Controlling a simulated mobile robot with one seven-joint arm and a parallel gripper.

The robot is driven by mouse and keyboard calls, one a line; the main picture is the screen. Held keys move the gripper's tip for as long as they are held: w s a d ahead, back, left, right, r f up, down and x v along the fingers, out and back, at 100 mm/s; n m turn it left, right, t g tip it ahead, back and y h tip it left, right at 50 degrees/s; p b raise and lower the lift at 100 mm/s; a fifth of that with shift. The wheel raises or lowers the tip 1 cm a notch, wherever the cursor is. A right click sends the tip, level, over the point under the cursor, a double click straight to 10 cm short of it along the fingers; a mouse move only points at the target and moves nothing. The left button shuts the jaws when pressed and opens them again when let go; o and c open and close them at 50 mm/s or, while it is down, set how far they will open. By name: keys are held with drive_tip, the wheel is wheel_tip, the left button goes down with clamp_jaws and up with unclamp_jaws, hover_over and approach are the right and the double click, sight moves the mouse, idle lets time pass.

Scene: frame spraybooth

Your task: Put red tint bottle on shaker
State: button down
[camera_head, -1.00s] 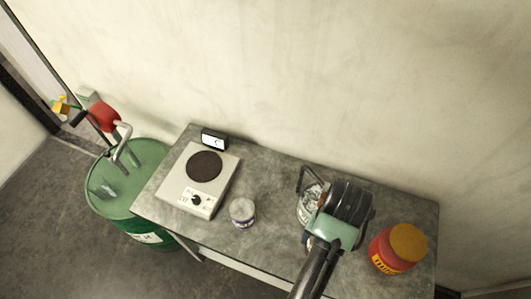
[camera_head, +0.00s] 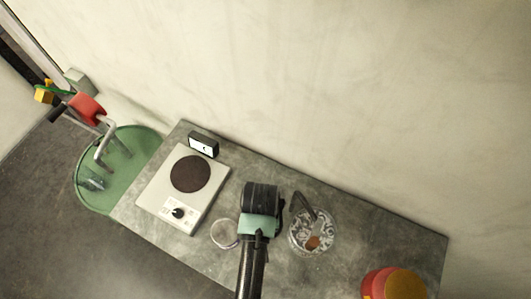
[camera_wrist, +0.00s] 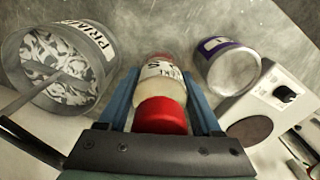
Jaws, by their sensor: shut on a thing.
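The red tint bottle (camera_wrist: 160,115), with a red cap and a pale labelled body, is between the blue fingers of my gripper (camera_wrist: 163,80) in the wrist view. The gripper is shut on it. In the head view my gripper (camera_head: 262,196) is over the middle of the bench and hides the bottle. The shaker (camera_head: 207,204) is a white box with a dark round pad (camera_head: 192,174) and a knob, left of my gripper. It also shows at the right of the wrist view (camera_wrist: 262,101). The pad looks empty.
A small purple-labelled jar (camera_wrist: 228,65) stands between gripper and shaker. A pail (camera_head: 312,232) stands close right of my gripper. A red container with an orange lid (camera_head: 405,285) is at the bench's right, a small display (camera_head: 203,144) behind the shaker, a green drum (camera_head: 125,160) at left.

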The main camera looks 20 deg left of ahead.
drive_tip(key=shift+f, duration=2.35)
drive_tip(key=shift+f, duration=0.1)
drive_tip(key=shift+c, duration=0.3)
unclamp_jaws()
